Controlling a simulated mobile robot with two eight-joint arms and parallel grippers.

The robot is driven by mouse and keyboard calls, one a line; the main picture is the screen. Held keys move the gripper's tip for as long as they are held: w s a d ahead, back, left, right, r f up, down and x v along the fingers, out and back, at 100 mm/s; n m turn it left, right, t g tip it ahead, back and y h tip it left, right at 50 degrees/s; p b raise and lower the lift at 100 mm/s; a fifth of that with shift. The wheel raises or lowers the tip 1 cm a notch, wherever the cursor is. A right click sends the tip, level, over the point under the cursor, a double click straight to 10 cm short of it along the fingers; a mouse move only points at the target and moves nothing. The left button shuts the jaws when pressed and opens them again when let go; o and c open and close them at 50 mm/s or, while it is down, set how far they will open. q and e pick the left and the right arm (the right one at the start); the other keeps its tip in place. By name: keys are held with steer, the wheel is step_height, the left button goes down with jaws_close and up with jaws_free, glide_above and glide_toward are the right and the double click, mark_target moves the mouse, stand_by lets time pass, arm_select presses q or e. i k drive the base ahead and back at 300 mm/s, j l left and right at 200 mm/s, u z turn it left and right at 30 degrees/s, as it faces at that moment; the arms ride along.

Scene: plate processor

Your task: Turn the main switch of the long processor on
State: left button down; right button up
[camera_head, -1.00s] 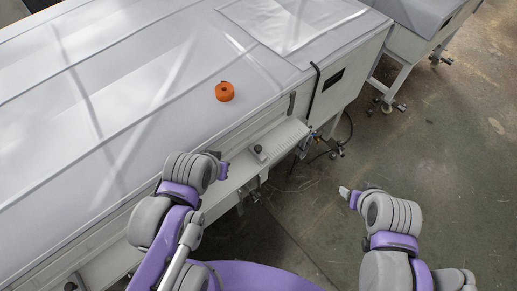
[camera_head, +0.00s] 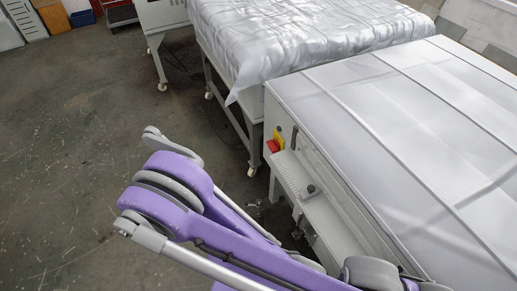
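The long processor (camera_head: 400,125) fills the right side of the head view, a white machine with a flat, pale, panelled top. Its main switch, a red knob on a yellow plate (camera_head: 276,139), is on the end face near the far left corner. The position of the knob is too small to read. A purple and grey arm of mine reaches across the lower middle, to the left of and below the switch, apart from it in the picture. Neither gripper's fingers can be made out in this view.
A ledge (camera_head: 290,172) with a small dark knob (camera_head: 311,189) runs along the processor's near side. Behind it stands a wheeled table under a crinkled silvery cover (camera_head: 285,35). The concrete floor (camera_head: 60,150) on the left is open.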

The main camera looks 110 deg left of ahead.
mark_target(274, 145)
steer(key=l+u, duration=0.1)
steer(key=u, duration=0.75)
steer(key=k+l+u, duration=0.1)
steer(key=u, duration=0.7)
steer(key=i+u, duration=0.1)
steer(key=u, duration=1.65)
steer(key=i+j+u, duration=0.35)
steer(key=i+j, duration=0.7)
steer(key=j, duration=0.1)
